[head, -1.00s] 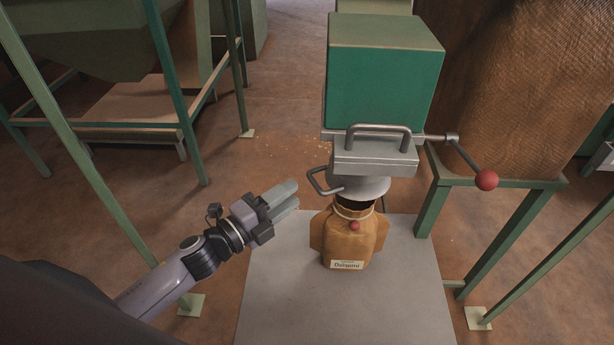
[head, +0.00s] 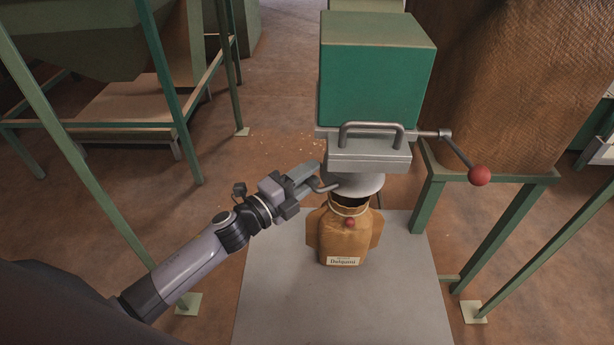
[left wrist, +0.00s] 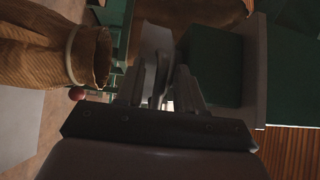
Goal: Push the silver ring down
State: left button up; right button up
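A silver ring (head: 359,186) sits as a collar at the bottom of the filling spout, just above the sack's mouth. A bent metal loop handle (head: 329,189) sticks out from its left side. My left gripper (head: 314,176) reaches that handle from the left, its fingertips overlapping the loop in the head view. In the left wrist view my left gripper (left wrist: 160,85) has its fingers apart, with a grey bar between them. I cannot tell whether they touch it. My right gripper is not in view.
A brown sack (head: 342,232) with a label stands upright on a grey plate (head: 285,290) under the spout. A red-knobbed lever (head: 479,176) sticks out right. Green frame legs stand either side.

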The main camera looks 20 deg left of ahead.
pick_arm(q)
grip_shut()
jog(key=shift+f+b, duration=0.45)
jog(key=shift+f, duration=0.05)
notch_tip(320, 180, down, 7)
jog(key=b, duration=0.6)
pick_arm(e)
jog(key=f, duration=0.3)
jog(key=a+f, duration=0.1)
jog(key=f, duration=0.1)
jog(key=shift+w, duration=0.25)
pick_arm(q)
jog(key=shift+s+f, duration=0.1)
jog(key=shift+f, duration=0.05)
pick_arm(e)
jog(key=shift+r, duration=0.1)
pick_arm(q)
grip_release()
jog(key=shift+a, duration=0.1)
